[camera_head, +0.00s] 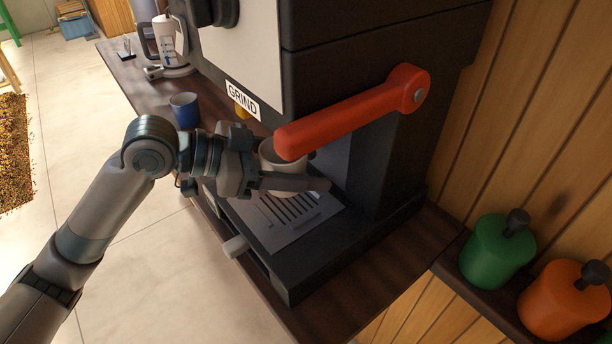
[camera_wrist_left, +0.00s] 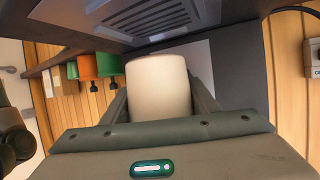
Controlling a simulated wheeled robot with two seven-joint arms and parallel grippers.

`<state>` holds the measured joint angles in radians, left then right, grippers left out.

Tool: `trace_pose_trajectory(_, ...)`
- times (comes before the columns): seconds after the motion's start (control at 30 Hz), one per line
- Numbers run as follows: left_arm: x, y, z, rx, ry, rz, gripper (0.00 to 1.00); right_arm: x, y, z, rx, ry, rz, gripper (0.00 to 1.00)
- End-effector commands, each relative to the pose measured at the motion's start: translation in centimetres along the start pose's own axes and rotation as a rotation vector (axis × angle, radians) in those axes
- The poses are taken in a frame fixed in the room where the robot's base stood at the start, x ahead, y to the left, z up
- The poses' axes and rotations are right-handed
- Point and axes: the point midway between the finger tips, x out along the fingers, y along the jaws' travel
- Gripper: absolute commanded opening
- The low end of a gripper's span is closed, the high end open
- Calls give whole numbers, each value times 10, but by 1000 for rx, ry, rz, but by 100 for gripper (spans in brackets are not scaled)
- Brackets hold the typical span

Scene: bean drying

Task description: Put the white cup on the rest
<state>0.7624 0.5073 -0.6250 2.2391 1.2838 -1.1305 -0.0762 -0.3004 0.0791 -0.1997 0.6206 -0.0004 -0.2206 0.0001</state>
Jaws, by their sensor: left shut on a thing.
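The white cup (camera_head: 278,154) is between the fingers of my left gripper (camera_head: 290,176), which is shut on it. The cup looks roughly upright over the slotted rest (camera_head: 274,238) at the machine's base. One finger and the red lever hide parts of the cup, and I cannot tell whether its bottom touches the rest. In the left wrist view the cup (camera_wrist_left: 160,86) fills the middle between the two fingers, and a slotted plate (camera_wrist_left: 145,17) shows beyond it. My right gripper is not in view.
The red lever (camera_head: 345,114) of the dark grinder (camera_head: 352,55) reaches across just above the cup. Green (camera_head: 494,251) and orange (camera_head: 562,301) canisters are at the right.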

Motion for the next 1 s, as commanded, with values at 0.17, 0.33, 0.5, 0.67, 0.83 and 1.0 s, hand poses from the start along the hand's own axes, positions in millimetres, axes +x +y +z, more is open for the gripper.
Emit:
trace_pose_trajectory(0.17, 3, 0, 7, 0, 2, 0, 29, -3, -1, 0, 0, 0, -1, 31)
trace_pose_trajectory(0.33, 3, 0, 8, 1, 2, 0, 29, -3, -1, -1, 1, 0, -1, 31)
trace_pose_trajectory(0.5, 3, 0, 8, 0, 2, 0, 29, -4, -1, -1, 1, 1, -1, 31)
trace_pose_trajectory(0.67, 7, 0, 18, -3, 1, 0, 29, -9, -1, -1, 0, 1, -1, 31)
trace_pose_trajectory(0.83, 14, 0, 33, -5, 1, 1, 29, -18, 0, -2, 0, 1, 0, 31)
trace_pose_trajectory(1.0, 19, -1, 38, -1, 2, 0, 29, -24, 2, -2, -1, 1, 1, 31)
